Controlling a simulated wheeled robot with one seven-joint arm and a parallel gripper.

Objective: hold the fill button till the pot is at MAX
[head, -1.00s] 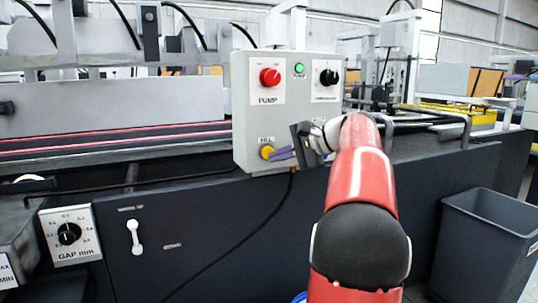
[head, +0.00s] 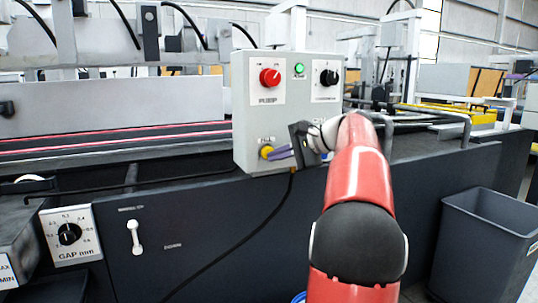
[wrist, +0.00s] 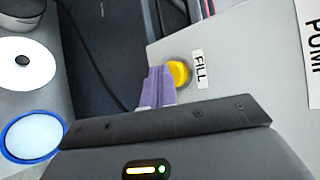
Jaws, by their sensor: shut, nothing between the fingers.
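The yellow fill button (head: 266,152) is low on the grey control box, under a FILL label. It also shows in the wrist view (wrist: 181,73). My gripper (head: 272,153) is shut and empty, its purple fingers reaching from the right to the button. In the wrist view the fingertips (wrist: 159,72) overlap the button's near edge; whether it is pressed in, I cannot tell. A MAX/MIN label (head: 6,271) shows at the lower left edge of the head view, on what seems to be the pot. The pot is mostly out of frame and its level is not visible.
The control box (head: 243,110) also carries a red PUMP knob (head: 270,77), a lit green lamp (head: 299,69) and a black knob (head: 328,77). A grey bin (head: 486,245) stands at the right. A blue-rimmed round container (wrist: 33,137) is low in the wrist view.

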